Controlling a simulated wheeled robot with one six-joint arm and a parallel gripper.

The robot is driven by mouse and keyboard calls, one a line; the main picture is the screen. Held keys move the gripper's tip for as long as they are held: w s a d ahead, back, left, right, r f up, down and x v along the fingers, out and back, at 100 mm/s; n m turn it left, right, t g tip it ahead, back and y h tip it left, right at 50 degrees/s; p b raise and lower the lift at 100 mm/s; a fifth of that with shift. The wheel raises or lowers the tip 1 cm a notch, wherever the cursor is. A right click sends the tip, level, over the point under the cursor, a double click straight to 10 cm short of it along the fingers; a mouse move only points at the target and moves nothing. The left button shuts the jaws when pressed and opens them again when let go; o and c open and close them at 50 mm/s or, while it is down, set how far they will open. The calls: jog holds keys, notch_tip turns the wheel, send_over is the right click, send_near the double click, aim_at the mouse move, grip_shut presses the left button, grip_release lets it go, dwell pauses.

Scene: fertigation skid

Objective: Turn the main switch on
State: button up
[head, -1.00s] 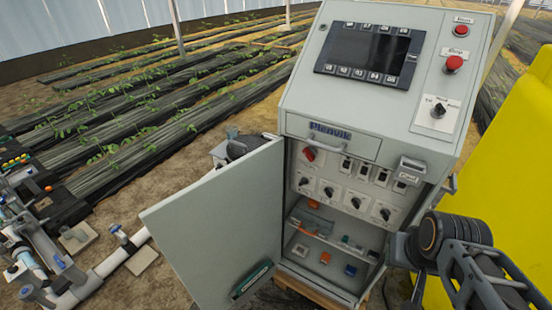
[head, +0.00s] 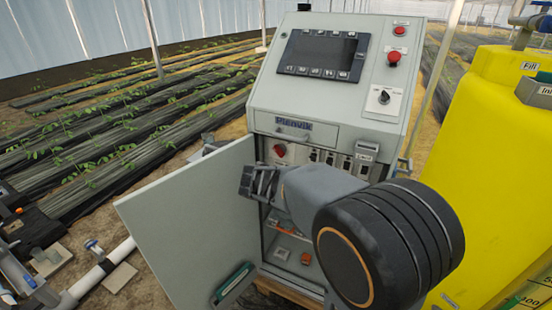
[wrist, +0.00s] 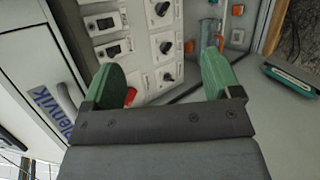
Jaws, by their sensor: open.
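The grey control cabinet (head: 330,95) stands open. A red rotary switch handle (head: 280,150), which looks like the main switch, sits at the upper left of its inner panel. In the wrist view the red handle (wrist: 130,96) shows in part beside the left finger, which hides some of it. The handle's exact position cannot be read. My gripper (head: 258,182) is in front of the cabinet opening, below and left of the handle in the head view. In the wrist view its green fingers (wrist: 162,75) are spread and empty, facing the panel.
The open cabinet door (head: 190,220) stands to the left of my gripper. Black selector knobs (wrist: 165,47) and rocker switches (wrist: 108,22) sit near the red handle. A yellow tank (head: 490,170) stands at right.

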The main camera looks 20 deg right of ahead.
jog(key=w+f+n+t+h+b, duration=0.1)
jog(key=w+f+n+t+h, duration=0.2)
jog(key=w, duration=0.5)
jog(key=n+t+b, duration=0.2)
jog(key=n+t, duration=0.4)
jog(key=n, duration=0.1)
send_near(279, 152)
jog(key=shift+h, duration=0.3)
jog(key=p+x, duration=0.2)
jog(key=x, duration=0.7)
jog(key=shift+w+f, duration=0.2)
jog(key=shift+x, duration=0.75)
jog(key=shift+c, duration=0.3)
